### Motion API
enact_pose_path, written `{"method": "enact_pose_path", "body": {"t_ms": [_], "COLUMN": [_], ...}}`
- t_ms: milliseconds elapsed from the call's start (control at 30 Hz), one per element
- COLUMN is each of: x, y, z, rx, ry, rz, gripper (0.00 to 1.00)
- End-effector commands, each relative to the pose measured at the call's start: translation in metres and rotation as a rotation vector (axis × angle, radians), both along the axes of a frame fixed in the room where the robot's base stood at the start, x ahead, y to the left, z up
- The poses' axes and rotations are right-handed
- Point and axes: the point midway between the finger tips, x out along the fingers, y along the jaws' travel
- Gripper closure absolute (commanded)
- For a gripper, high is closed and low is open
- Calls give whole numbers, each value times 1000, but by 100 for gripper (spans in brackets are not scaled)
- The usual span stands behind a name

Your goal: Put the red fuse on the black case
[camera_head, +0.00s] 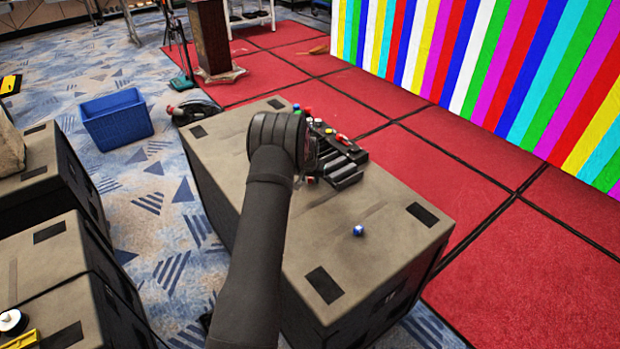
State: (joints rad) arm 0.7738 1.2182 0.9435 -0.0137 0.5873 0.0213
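My gripper (312,158) is over the far half of a large grey-brown case, at the end of my dark arm. The wrist hides much of it, and its opening does not show clearly. A black case (352,155) with grey-topped, slot-like parts lies just right of it; I cannot tell whether they touch. A small red piece (309,112) is behind the wrist, and another red bit (310,180) shows just below the gripper. Both are too small to tell which is the red fuse, or whether either is held.
A small blue piece (358,230) lies on the large case (400,262), nearer its front. A blue bin (116,120) stands on the carpet at left. The large case's right front top is mostly clear.

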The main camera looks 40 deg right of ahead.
Motion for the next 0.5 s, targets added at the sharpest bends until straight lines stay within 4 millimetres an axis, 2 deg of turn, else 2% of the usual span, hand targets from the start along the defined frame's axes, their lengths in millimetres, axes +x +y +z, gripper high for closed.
{"method": "enact_pose_path", "body": {"t_ms": [233, 500], "x": [-4, -18], "y": [4, 18], "z": [19, 66], "rx": [-1, -1], "ry": [-1, -1], "rz": [0, 0], "gripper": [65, 65]}}
